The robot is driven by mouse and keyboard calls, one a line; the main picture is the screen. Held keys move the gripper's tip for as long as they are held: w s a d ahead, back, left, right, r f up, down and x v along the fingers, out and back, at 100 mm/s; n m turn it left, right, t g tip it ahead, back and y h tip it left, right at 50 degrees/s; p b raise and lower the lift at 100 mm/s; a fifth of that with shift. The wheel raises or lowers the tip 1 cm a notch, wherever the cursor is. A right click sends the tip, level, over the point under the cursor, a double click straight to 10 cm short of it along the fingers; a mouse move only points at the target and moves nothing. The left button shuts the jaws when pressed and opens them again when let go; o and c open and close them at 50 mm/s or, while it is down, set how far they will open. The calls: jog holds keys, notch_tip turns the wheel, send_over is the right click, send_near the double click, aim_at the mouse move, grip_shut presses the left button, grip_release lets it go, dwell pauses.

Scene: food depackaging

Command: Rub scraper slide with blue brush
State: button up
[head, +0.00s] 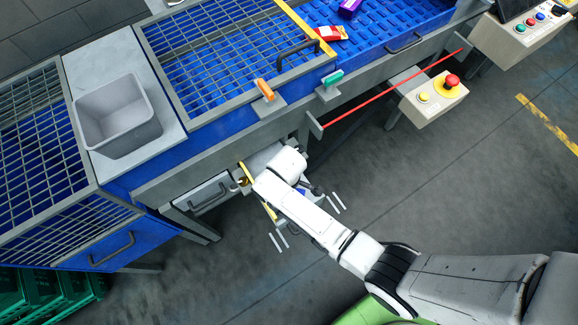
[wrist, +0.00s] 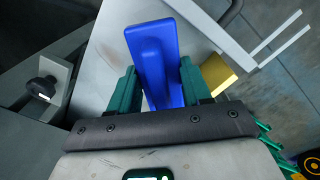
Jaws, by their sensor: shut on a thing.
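My gripper (wrist: 158,82) has green fingers on both sides of a blue brush (wrist: 152,45) and is shut on it. The brush shows as a blue block pointing away from the wrist; its bristles cannot be made out. A pale grey metal surface (wrist: 108,42), which may be the scraper slide, lies behind and left of the brush in the wrist view. I cannot tell whether the brush touches it. In the head view my arm reaches under the conveyor's front edge, beside a grey slide-like part (head: 262,160). The arm hides most of the gripper there.
A drawer with a dark handle (head: 208,198) is left of the arm. Orange (head: 264,90) and green (head: 332,78) tools sit on the conveyor's front edge. A red bar (head: 395,88) and a control box with a red button (head: 452,81) stand right.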

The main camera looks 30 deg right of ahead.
jog(key=shift+r+p, duration=1.65)
jog(key=shift+r, duration=0.55)
jog(key=shift+f, duration=0.1)
